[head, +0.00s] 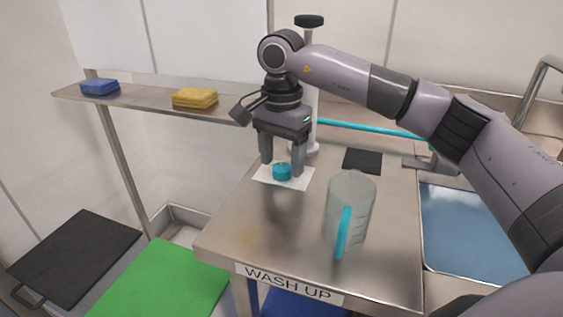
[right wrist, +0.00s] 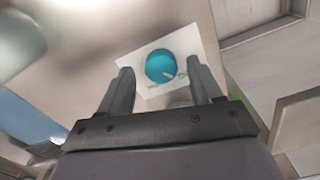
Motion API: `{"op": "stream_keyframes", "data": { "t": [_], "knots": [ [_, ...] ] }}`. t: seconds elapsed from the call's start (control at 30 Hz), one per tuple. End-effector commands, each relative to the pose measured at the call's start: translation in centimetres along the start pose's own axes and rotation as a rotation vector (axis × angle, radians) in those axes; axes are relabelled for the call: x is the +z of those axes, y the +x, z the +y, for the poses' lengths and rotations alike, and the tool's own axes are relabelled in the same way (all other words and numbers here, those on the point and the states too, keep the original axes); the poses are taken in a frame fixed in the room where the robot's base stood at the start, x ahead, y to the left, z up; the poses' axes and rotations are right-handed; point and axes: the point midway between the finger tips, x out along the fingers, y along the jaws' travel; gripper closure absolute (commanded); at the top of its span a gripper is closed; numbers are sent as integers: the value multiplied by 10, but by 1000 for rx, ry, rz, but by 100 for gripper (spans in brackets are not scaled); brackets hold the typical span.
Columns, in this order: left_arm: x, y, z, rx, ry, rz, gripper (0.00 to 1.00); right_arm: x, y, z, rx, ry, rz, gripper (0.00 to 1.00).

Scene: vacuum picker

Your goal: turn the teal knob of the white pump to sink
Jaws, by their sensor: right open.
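The teal knob (head: 282,172) sits on a white plate (head: 268,177) on the steel counter. In the right wrist view the knob (right wrist: 160,66) has a pale pointer mark toward its lower right, near small print too blurred to read. My right gripper (head: 282,172) is open, pointing down, with its fingers on either side of the knob; contact cannot be told. It also shows in the right wrist view (right wrist: 158,82). The white pump (head: 311,100), an upright column with a black top, stands behind the gripper, partly hidden by my arm. My left gripper is not in view.
A clear jug (head: 352,205) with a teal handle stands on the counter (head: 240,225), right of the knob. A teal tube (head: 370,129) runs toward the sink basin (head: 465,225). A dark pad (head: 362,160) lies behind the jug. A shelf (head: 145,93) holds blue and yellow sponges.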

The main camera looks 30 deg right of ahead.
Motion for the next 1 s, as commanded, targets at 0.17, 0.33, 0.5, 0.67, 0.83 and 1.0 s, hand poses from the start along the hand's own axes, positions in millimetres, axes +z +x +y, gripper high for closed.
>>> {"op": "stream_keyframes", "data": {
  "t": [0.17, 0.33, 0.5, 0.67, 0.83, 1.0],
  "knots": [
    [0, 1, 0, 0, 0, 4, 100, 0, 11, 0, -1, 0, 0, 35],
    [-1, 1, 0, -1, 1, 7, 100, 0, 12, 0, -2, 0, 0, 35],
    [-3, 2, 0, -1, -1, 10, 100, 0, 12, 0, -2, 0, -1, 68],
    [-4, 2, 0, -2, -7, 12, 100, 1, 12, 0, -1, 0, -1, 92],
    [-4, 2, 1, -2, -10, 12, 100, 1, 12, 0, -1, 13, -1, 92],
    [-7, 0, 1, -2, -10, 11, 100, 1, 11, 0, 0, 67, -2, 91]
  ]
}}
